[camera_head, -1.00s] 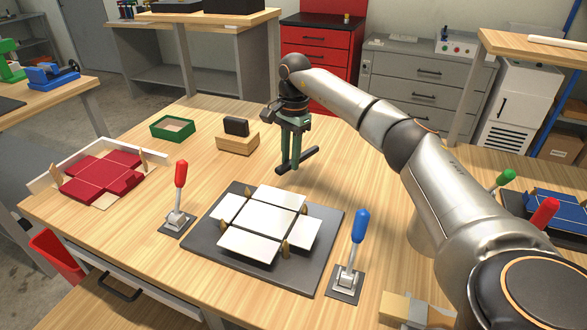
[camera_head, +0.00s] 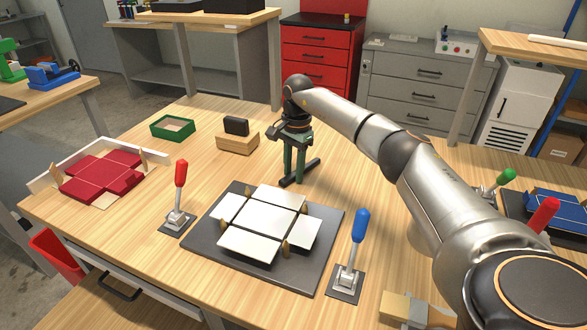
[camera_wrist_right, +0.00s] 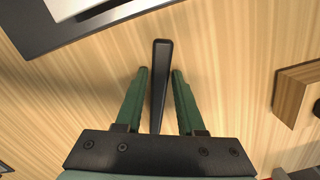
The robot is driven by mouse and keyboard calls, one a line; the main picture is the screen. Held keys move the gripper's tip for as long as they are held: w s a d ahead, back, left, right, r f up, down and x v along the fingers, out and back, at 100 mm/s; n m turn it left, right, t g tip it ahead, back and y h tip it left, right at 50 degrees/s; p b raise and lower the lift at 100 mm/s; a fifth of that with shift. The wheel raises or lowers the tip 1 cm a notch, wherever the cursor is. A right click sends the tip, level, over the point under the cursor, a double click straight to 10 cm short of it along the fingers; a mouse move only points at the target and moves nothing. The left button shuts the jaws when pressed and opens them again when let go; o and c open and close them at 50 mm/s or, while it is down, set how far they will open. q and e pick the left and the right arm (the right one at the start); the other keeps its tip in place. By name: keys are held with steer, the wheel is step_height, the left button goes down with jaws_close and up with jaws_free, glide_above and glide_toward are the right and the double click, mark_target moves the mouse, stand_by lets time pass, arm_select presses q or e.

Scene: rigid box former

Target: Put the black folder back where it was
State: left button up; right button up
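The black folder (camera_head: 292,181) is a slim dark bar. It is between the green fingers of my right gripper (camera_head: 296,172), behind the dark forming board and low over the table; I cannot tell whether it touches the wood. A wooden block (camera_head: 236,145) with a black piece on top stands to the left of the gripper. My left gripper is not in view.
The dark board (camera_head: 208,249) holds a white box blank (camera_head: 268,218). A red-handled clamp (camera_head: 180,175) and a blue-handled clamp (camera_head: 360,226) flank it. A green tray (camera_head: 172,128) and a red blank (camera_head: 100,178) lie left.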

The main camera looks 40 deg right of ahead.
steer(key=shift+o, duration=1.3)
steer(key=shift+r, duration=0.15)
step_height(320, 180, up, 12)
steer(key=p, duration=0.1)
steer(key=shift+d, duration=0.4)
